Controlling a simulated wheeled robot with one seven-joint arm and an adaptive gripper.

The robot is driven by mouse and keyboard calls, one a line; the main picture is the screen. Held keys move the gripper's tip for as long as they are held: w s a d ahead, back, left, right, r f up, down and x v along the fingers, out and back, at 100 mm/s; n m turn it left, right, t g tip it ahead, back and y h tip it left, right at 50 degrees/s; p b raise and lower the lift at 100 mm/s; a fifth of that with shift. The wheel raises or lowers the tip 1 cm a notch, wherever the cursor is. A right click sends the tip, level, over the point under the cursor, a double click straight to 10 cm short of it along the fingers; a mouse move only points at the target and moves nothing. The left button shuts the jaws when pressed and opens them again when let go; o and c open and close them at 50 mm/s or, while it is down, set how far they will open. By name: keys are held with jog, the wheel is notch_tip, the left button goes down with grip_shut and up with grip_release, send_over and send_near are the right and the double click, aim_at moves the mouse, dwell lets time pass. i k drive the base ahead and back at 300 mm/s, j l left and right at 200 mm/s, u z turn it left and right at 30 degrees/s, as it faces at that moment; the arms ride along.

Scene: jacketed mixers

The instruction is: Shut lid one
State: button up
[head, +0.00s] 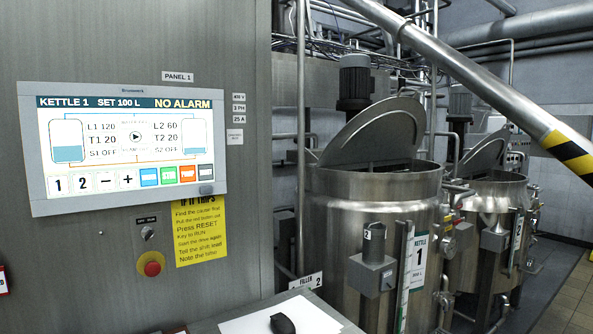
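Lid one is the steel half-disc lid (375,132) on kettle 1 (345,215), the nearer steel vessel with a "KETTLE 1" label (419,258). The lid stands raised and tilted over the rim, so kettle 1 is open. The touch screen (125,143) on the grey cabinet reads "KETTLE 1", "SET 100 L", "NO ALARM", L1 120, T1 20, S1 OFF, L2 60, T2 20, S2 OFF. Its bottom row has keys 1, 2, minus, plus and several coloured keys, too small to read surely. I cannot make out my gripper in this view.
Kettle 2 (492,205) stands behind with its lid (486,153) also raised. A key switch (147,233), red button (151,264) and yellow note (201,231) are below the screen. A dark object (283,323) lies over white paper (325,322). Floor shows at right.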

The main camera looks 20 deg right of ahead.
aim_at(392, 128)
jog(key=i+l+z, duration=0.45)
jog(key=i+l, duration=0.65)
